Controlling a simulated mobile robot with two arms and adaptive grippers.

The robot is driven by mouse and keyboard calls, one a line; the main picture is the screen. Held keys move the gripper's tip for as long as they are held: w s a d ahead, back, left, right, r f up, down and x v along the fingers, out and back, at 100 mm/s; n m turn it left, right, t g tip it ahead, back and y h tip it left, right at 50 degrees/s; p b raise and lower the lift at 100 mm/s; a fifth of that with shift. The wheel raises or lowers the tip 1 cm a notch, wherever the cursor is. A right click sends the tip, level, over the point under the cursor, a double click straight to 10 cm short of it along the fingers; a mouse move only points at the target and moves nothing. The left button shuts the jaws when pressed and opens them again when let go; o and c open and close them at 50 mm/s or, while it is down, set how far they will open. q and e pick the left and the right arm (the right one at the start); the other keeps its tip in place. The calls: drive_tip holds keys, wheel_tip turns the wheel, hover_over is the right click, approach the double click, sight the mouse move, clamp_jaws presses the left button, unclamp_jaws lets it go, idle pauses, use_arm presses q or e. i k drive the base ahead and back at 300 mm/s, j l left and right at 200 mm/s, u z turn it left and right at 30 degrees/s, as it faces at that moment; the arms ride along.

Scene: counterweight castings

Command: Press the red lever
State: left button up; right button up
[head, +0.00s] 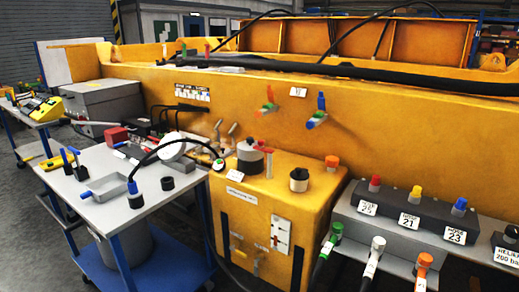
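A small red lever (263,146) with a T-shaped top stands on the yellow cabinet (245,203), close beside a dark grey round cap (250,152). Other red parts are in view, such as a red-tipped valve handle (270,94) on the yellow machine wall and a red-topped fitting (375,183) on the dark block at the right. I cannot tell for sure which one the task names. Neither of my grippers shows in the head view, and nothing is seen touching the red lever.
A grey-topped cart (110,205) with tools, a small tray and a coiled cable stands at the left. The long yellow machine (400,130) fills the back. An orange knob (332,162) and a black-and-white cap (299,179) share the cabinet top. Coloured hose fittings (410,221) crowd the right front.

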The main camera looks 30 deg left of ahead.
sight(146, 149)
drive_tip(key=j+u, duration=0.15)
drive_tip(key=u, duration=0.3)
drive_tip(key=j+u, duration=0.1)
drive_tip(key=u, duration=0.3)
drive_tip(key=i, duration=0.05)
